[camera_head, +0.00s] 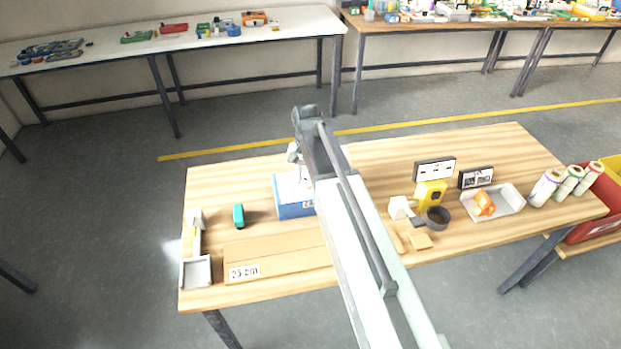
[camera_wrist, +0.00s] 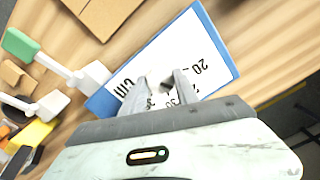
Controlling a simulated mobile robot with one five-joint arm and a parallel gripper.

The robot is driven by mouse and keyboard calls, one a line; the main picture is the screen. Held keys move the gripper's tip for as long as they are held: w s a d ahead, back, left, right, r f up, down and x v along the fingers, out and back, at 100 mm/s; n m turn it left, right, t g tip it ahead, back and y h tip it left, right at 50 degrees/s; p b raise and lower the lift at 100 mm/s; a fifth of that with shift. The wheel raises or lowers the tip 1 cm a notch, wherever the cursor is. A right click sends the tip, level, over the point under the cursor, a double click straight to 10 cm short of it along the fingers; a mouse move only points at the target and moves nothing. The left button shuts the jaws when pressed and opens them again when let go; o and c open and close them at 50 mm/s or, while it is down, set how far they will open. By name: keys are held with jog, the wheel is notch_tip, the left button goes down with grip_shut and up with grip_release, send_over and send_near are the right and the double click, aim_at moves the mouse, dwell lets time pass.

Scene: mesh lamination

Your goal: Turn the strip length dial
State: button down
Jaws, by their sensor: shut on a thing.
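The strip length dial unit is a blue box with a white top (camera_head: 293,208), standing near the middle of the table, partly covered by my arm. In the wrist view its white face (camera_wrist: 201,45) carries printed numbers and "cm"; 20 and 30 are legible. My gripper (camera_wrist: 165,88) is over this face, its two fingers close together around a small dark dial knob, which they mostly hide. The dial's exact setting cannot be read. A cardboard strip (camera_head: 290,252) with a "25 cm" label (camera_head: 244,272) lies in front of the box.
A green-ended white lever (camera_wrist: 50,62) sits beside the box. A teal item (camera_head: 239,216) and grey tray (camera_head: 196,272) are at left. A yellow device (camera_head: 430,194), tape roll (camera_head: 437,217), tray with orange item (camera_head: 508,202) and rolls (camera_head: 546,187) are at right.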

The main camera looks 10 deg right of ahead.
aim_at(307, 181)
jog(key=shift+m, duration=0.6)
jog(key=c, duration=0.9)
grip_release()
notch_tip(307, 181, up, 8)
jog(key=p, duration=0.8)
jog(key=shift+f, duration=0.1)
